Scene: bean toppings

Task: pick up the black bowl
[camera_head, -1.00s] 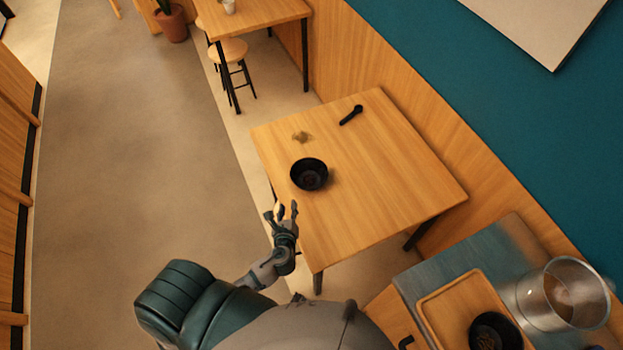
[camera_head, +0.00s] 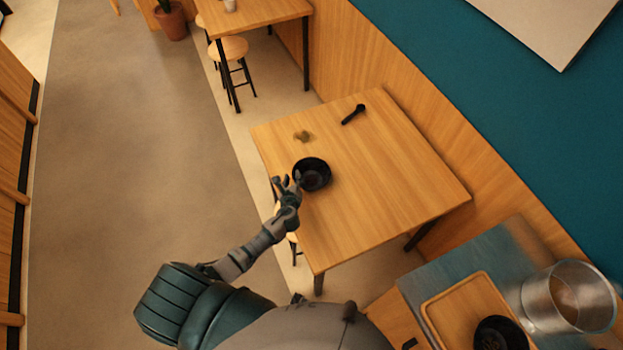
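The black bowl (camera_head: 316,177) stands upright on the wooden table (camera_head: 385,185), near its left edge. My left gripper (camera_head: 287,180) is at the bowl's left, near side, and its fingertips overlap the rim in the picture. The fingers look spread apart, and I cannot tell whether they touch the bowl. The inside of the bowl is dark. My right gripper is not in view.
A black spoon-like utensil (camera_head: 353,114) and a small brownish pile (camera_head: 303,136) lie behind the bowl. At the lower right, a counter holds a wooden tray (camera_head: 432,310), another dark bowl (camera_head: 499,336) and a clear container (camera_head: 568,298). The table's right half is clear.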

